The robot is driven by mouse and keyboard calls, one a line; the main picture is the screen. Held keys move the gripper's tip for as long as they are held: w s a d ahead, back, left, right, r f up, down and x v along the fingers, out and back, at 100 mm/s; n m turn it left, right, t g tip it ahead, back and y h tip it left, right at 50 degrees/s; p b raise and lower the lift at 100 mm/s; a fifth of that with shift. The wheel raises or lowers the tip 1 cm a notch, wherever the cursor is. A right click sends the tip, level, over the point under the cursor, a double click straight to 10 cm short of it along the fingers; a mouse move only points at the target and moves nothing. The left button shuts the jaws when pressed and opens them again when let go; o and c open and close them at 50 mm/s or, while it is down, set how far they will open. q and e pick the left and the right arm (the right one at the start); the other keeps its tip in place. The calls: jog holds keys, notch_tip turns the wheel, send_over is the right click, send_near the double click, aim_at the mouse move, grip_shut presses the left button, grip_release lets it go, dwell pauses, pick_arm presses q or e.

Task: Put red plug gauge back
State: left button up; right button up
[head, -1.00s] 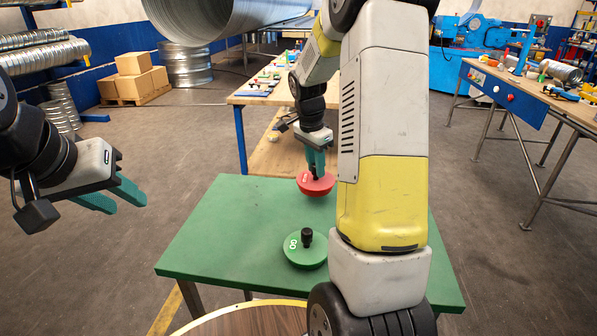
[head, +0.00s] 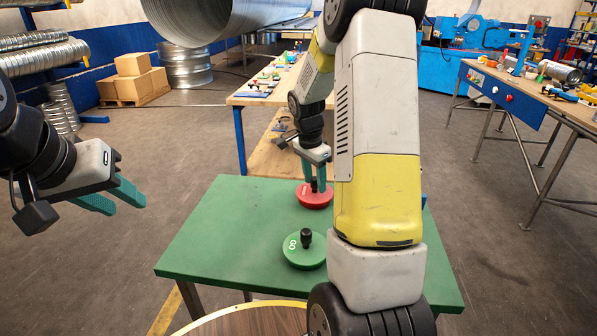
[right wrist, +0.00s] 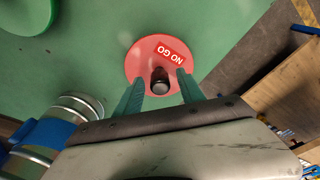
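The red plug gauge (head: 309,199), a disc with a dark knob, rests flat on the green table near its far edge. In the right wrist view the red gauge (right wrist: 143,60) shows a "NO GO" label. My right gripper (head: 314,184) is over it with its fingers on either side of the knob. The right wrist view shows gaps between the fingers and the knob, so it is open. A green plug gauge (head: 303,258) lies on the table nearer to me, its dark knob up. My left gripper (head: 120,200) is open and empty, left of the table.
The green table (head: 215,240) has clear room on its left. Metal cylinders with a blue part (right wrist: 62,125) show in the right wrist view; my right arm hides most of the table's right side. A wooden workbench (head: 262,98) stands behind.

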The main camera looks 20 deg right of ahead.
aim_at(310, 194)
notch_tip(310, 194, up, 12)
jog(key=a, duration=0.2)
jog(key=s+a+r+n+t+y, duration=0.1)
jog(key=s+a+r+n+t, duration=0.1)
jog(key=s+n, duration=0.3)
jog(key=s+a+r+n+t+y, duration=0.1)
jog(key=s+a+r+n, duration=0.2)
jog(key=s, duration=0.8)
jog(key=s+a+r+n+t+y, duration=0.2)
jog(key=s+a+n, duration=0.4)
jog(key=s, duration=0.2)
jog(key=shift+r+n+t, duration=0.3)
jog(key=shift+r+n, duration=0.05)
jog(key=shift+n, duration=0.05)
